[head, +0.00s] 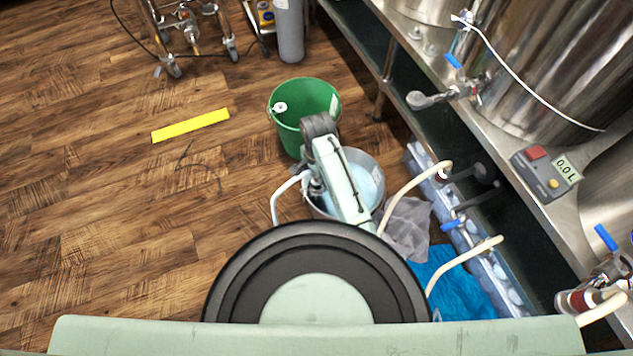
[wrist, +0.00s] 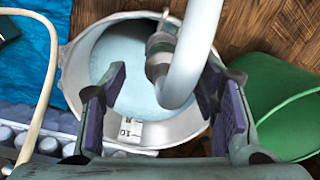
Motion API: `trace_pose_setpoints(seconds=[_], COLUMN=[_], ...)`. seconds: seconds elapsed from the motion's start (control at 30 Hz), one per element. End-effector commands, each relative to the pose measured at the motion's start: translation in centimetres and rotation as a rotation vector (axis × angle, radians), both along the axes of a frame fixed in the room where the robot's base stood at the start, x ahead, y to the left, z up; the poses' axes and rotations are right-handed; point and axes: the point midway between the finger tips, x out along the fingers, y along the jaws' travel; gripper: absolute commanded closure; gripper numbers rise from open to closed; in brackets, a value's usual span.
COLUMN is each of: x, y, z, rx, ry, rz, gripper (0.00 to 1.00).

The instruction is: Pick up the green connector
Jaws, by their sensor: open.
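In the head view my arm hides most of the gripper and part of the grey bucket (head: 372,160).
A green bucket (head: 290,108) stands beside the grey one; it also shows in the wrist view (wrist: 285,95). A crate of bottles (head: 470,235), a blue cloth (head: 450,280) and steel tanks (head: 560,60) are to the right. A yellow strip (head: 190,125) lies on open floor.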

Motion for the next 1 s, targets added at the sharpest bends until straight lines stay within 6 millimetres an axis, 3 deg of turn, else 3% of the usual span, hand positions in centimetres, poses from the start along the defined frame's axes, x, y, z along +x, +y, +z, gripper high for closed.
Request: trace_pose_setpoints(seconds=[0.3, 0.6, 1.0], x=[0.3, 0.3, 0.3], y=[0.1, 0.1, 0.1], z=[-4.3, -4.7, -4.7], rx=[-0.001, 0.0, 0.0], ry=[0.0, -0.001, -0.001], rz=[0.0, 0.001, 0.001], gripper=[0.45, 0.45, 0.72])
